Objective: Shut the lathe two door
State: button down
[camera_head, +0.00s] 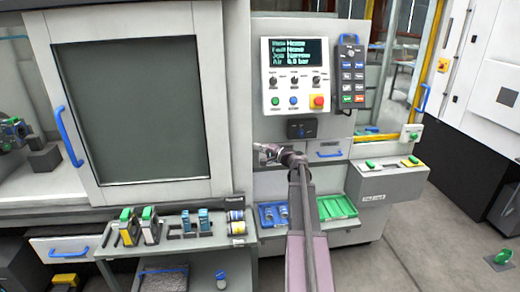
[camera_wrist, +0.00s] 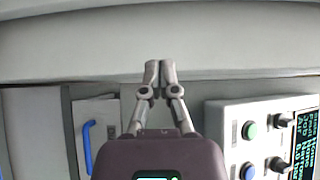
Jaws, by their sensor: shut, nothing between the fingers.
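In the head view a large grey door (camera_head: 191,60) with a dark window fills the left. Its blue handle (camera_head: 67,135) is on the door's left edge. Left of that edge is an opening into the machine, where a chuck (camera_head: 12,132) shows, so this door stands open. No label tells me whether this is lathe two. My gripper (camera_head: 262,150) is right of the door, in front of the control cabinet and well away from the handle. In the wrist view the fingertips (camera_wrist: 160,68) are together and empty.
A control panel (camera_head: 293,100) is above my gripper and a blue-handled drawer (camera_head: 325,151) is to its right. A bench (camera_head: 190,238) with several tool holders stands below the door. A yellow-framed gate (camera_head: 437,62) with a blue handle is at right. Open floor (camera_head: 400,240) lies at lower right.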

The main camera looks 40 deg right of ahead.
jog(key=x, duration=0.6)
jog(key=shift+w, duration=0.35)
jog(key=shift+w+a, duration=0.55)
jog(key=shift+a, duration=0.4)
jog(key=shift+w+a, duration=0.55)
jog(key=shift+a, duration=0.35)
